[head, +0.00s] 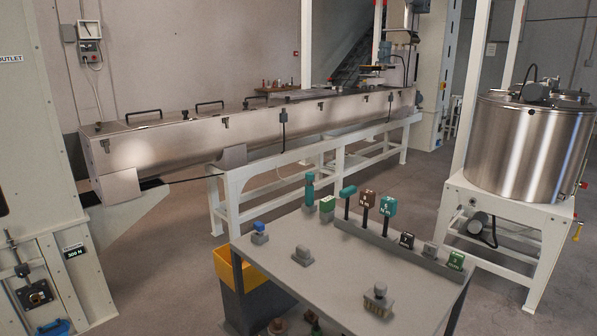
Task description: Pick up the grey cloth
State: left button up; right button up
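I cannot make out a grey cloth for certain. A small grey object (302,256) sits near the middle of the grey table (335,280), too small to tell whether it is cloth. A flat grey piece (233,157) hangs at the frame under the long steel trough, and it may be a plate.
On the table are a blue-topped item (259,233), a brush-like item (379,299) and a rack (398,250) with several teal, brown and green-labelled pieces. A yellow bin (230,272) is at its left. A steel tank (525,150) stands right, the trough (250,140) behind.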

aim_at(301, 255)
jog(key=u, duration=1.2)
jog(key=i+z, duration=0.1)
jog(key=z, duration=0.25)
jog(key=i+z, duration=0.1)
jog(key=z, duration=0.3)
jog(key=i+j+z, duration=0.1)
jog(key=z, duration=0.25)
jog(key=i+j+z, duration=0.5)
jog(key=i+j, duration=0.15)
jog(key=j, duration=0.35)
